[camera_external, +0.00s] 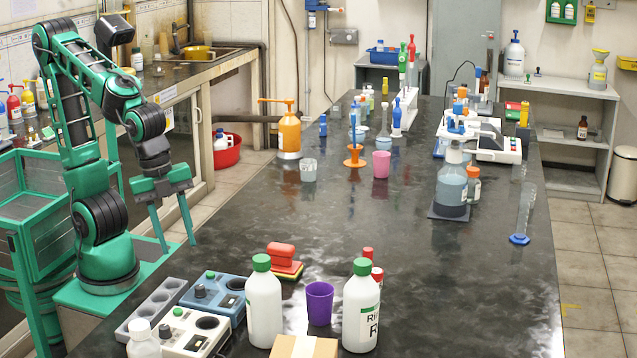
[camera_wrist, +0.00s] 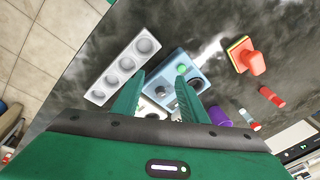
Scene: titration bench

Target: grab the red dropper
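My gripper (camera_external: 176,238) hangs at the left, fingers pointing down and apart, with nothing between them. In the wrist view its green fingers (camera_wrist: 158,98) are spread above the blue device (camera_wrist: 178,80). A slim red-topped piece (camera_external: 411,47) stands upright in the pipette stand at the back of the table, far from my gripper.
Two white bottles with green caps (camera_external: 264,305) flank a purple cup (camera_external: 319,303). A red stamp-like block (camera_external: 282,258), a blue device (camera_external: 220,292) and a grey holed rack (camera_external: 152,306) lie near. An orange pump bottle (camera_external: 290,132) stands farther back. The table's middle is mostly clear.

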